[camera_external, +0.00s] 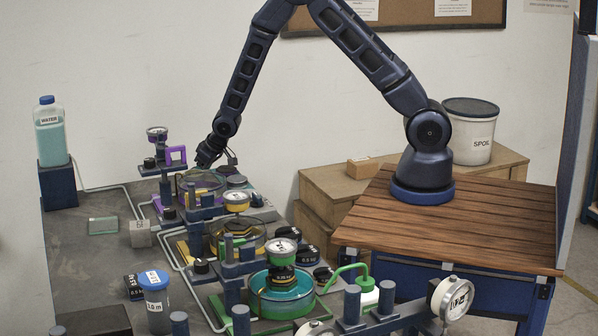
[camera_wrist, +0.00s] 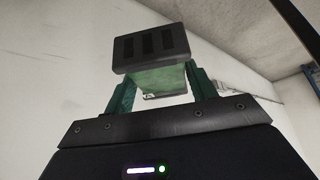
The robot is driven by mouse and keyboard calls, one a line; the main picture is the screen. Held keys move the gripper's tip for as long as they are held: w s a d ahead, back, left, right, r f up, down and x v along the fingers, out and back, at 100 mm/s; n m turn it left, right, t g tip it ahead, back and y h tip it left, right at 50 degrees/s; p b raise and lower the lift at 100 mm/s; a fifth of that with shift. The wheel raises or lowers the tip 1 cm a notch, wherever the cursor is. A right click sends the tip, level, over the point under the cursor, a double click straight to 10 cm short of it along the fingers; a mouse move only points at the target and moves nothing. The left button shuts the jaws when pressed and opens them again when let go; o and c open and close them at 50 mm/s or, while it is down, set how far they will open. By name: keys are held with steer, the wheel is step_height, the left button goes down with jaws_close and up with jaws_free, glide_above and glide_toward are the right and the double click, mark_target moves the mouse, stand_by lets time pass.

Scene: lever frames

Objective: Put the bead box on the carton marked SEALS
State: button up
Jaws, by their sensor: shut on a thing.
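My gripper (camera_wrist: 161,80) is shut on a box with a translucent green body (camera_wrist: 160,82) and a dark slotted end piece (camera_wrist: 149,47), which looks like the bead box. The two teal fingers press on its sides in the wrist view. In the external view my gripper (camera_external: 209,158) is low at the back left, behind the lever frames, and the held box cannot be made out there. No SEALS marking is legible in either view, so I cannot tell which thing is that carton.
Lever frames with gauges and glass dishes (camera_external: 285,296) crowd the grey bench (camera_external: 85,258). A water bottle (camera_external: 49,130) stands at left on a blue block. Brown boxes (camera_external: 320,190) and a white SPOIL bucket (camera_external: 470,135) stand behind the wooden table (camera_external: 450,228).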

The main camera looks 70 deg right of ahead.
steer(key=s+d+f, duration=0.6)
steer(key=s+d, duration=0.2)
steer(key=d, duration=0.1)
steer(key=s+d+r+m+h, duration=0.1)
steer(key=s+d+r+m, duration=0.15)
steer(key=d, duration=1.25)
step_height(320, 180, up, 14)
steer(key=f+m+g+h, duration=0.1)
steer(key=m+g+h, duration=0.15)
steer(key=m, duration=0.35)
glide_above(360, 159)
steer(key=s+a, duration=0.2)
steer(key=shift+t+h, duration=0.35)
steer(key=f, duration=1.9)
steer(key=shift+w+d+f, duration=0.2)
steer(key=shift+f, duration=0.05)
steer(key=o, duration=1.1)
steer(key=shift+f, duration=0.1)
steer(key=shift+c, duration=0.2)
